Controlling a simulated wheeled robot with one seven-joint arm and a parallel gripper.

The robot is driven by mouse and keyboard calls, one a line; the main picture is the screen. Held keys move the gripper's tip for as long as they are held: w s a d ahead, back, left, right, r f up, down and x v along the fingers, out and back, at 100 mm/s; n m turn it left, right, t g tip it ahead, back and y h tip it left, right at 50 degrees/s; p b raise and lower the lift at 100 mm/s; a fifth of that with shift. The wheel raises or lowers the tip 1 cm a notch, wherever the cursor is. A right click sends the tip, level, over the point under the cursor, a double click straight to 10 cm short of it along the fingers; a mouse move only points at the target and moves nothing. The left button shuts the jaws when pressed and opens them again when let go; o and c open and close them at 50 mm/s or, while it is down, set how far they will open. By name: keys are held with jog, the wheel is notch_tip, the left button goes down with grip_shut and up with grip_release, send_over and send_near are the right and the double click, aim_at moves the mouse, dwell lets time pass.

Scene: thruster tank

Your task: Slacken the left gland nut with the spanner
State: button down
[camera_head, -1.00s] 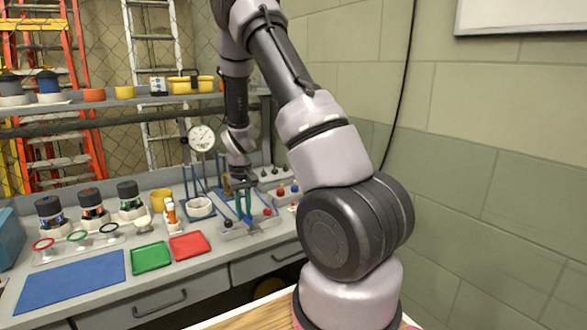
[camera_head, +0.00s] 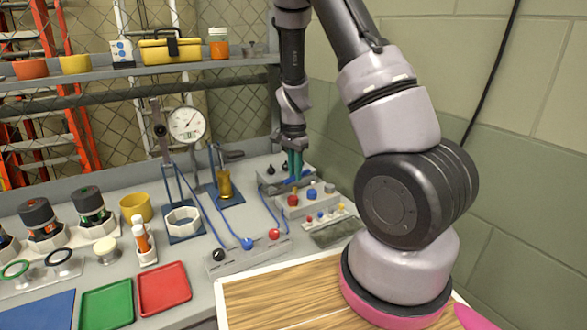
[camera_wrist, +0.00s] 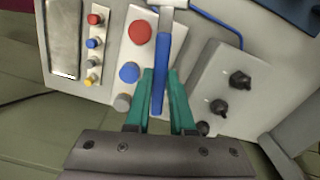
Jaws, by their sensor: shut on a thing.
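My gripper (camera_wrist: 160,85) has teal fingers, shut on the blue handle of a spanner (camera_wrist: 160,70). The handle runs forward between the fingers to a pale head at the top edge of the wrist view, partly cut off. In the head view, my gripper (camera_head: 294,165) points down at the bench's back right, with the blue handle (camera_head: 297,180) low between its fingers. It is behind a block with red, blue and grey caps. I cannot tell whether the spanner touches anything. I cannot surely pick out the left gland nut; a manifold (camera_head: 247,258) with black, blue and red knobs stands nearer the front.
A capped block (camera_wrist: 133,55) lies left of the spanner and a block with black knobs (camera_wrist: 222,90) right of it. In the head view, a brass cylinder (camera_head: 224,185), a white hexagonal ring (camera_head: 183,223) and a dial gauge (camera_head: 187,124) stand further left. Red (camera_head: 163,289) and green trays lie in front.

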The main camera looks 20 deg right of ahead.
jog(key=m, duration=0.4)
jog(key=s+m, duration=0.1)
jog(key=m, duration=0.1)
jog(key=shift+a+r, duration=0.3)
jog(key=shift+r, duration=0.05)
jog(key=shift+s+a+f+m, duration=0.15)
jog(key=shift+a+f+m, duration=0.05)
jog(key=shift+m, duration=2.3)
jog(key=shift+s+a+f+m, duration=0.2)
jog(key=shift+a+m, duration=0.05)
jog(key=shift+m, duration=2.25)
jog(key=shift+s+a+f+m, duration=0.15)
jog(key=shift+a+f+m, duration=0.05)
jog(key=shift+m, duration=2.3)
jog(key=shift+w+a, duration=0.2)
jog(key=shift+w, duration=0.8)
jog(key=shift+w+a, duration=0.2)
jog(key=shift+w, duration=0.75)
jog(key=shift+f, duration=1.05)
